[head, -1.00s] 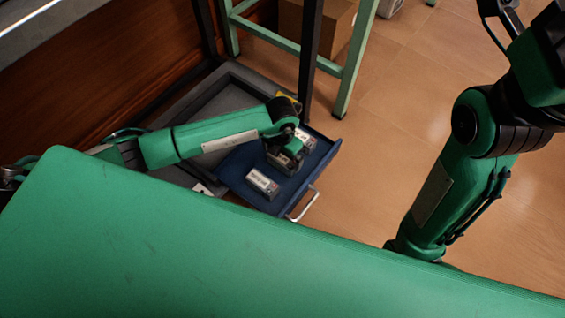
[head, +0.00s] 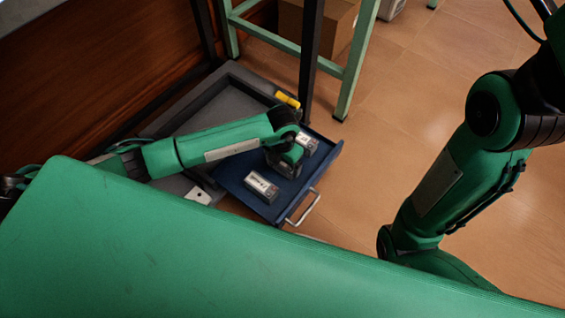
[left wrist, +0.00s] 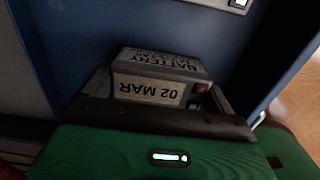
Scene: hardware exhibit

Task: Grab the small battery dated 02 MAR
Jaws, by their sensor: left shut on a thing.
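A small grey battery (left wrist: 160,88) with a white label reading "BATTERY" and "02 MAR", upside down in the left wrist view, sits between my left gripper's dark fingers. My left gripper (head: 285,170) is shut on it, low over the blue drawer tray (head: 235,175). In the head view the gripper and wrist largely cover the held battery. Another battery (head: 261,186) lies on the tray to the left of the gripper. A further pale-labelled battery (head: 307,143) shows just beyond the gripper; its date is too small to read. My right gripper is out of view.
The tray has a metal handle (head: 303,208) at its front. A yellow item (head: 287,99) lies at the grey drawer's edge. A white tag (head: 198,195) lies left of the tray. A green stand (head: 355,60) and cardboard box (head: 318,28) stand behind. Floor at right is open.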

